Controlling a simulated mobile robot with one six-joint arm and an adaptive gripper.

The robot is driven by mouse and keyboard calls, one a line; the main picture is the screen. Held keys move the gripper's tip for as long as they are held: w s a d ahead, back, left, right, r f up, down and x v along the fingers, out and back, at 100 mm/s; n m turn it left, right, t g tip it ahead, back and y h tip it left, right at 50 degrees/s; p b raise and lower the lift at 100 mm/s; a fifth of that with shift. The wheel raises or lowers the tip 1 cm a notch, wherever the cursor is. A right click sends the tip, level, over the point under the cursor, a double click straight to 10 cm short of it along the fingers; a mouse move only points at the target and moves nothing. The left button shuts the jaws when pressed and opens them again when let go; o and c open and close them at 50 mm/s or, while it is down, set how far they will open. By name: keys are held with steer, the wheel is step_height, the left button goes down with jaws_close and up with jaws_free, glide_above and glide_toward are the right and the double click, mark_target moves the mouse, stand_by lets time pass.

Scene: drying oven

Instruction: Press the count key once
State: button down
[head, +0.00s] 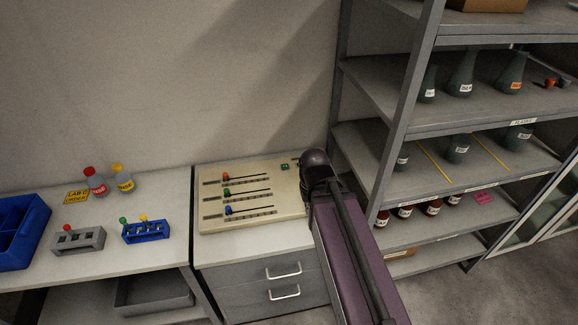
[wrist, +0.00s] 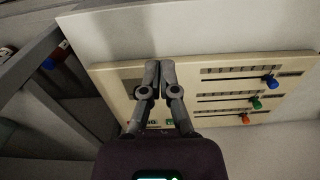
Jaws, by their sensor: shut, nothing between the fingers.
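The cream panel (head: 250,222) lies on the grey drawer cabinet and carries three slider tracks with red, green and blue knobs. A small green key (head: 285,167) sits near its back right corner. In the wrist view the panel (wrist: 110,80) appears turned around, and a bit of green (wrist: 152,122) shows between my finger linkages, partly hidden. My gripper (wrist: 160,66) is shut and empty, its fingertips together over the panel's end away from the knobs. Contact with the panel cannot be told. In the head view my arm hides the fingers.
A grey shelf rack (head: 408,110) with dark flasks and bottles stands close on the right. On the left bench are a grey rack (head: 78,241), a blue rack (head: 146,232), two capped bottles and a blue bin (head: 22,232). The wall is behind the panel.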

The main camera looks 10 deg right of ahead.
stand_by(0.7)
steer(key=m+t+y+b, duration=0.1)
steer(key=t+y+b, duration=0.5)
steer(key=t+b, duration=0.15)
glide_above(285, 167)
steer(key=shift+d+f+b, duration=0.15)
steer(key=shift+f+b, duration=0.15)
steer(key=shift+f, duration=0.9)
steer(key=shift+f, duration=0.15)
step_height(285, 167, down, 9)
steer(key=b, duration=0.8)
steer(key=shift+r+b, duration=0.2)
steer(key=shift+b, duration=0.2)
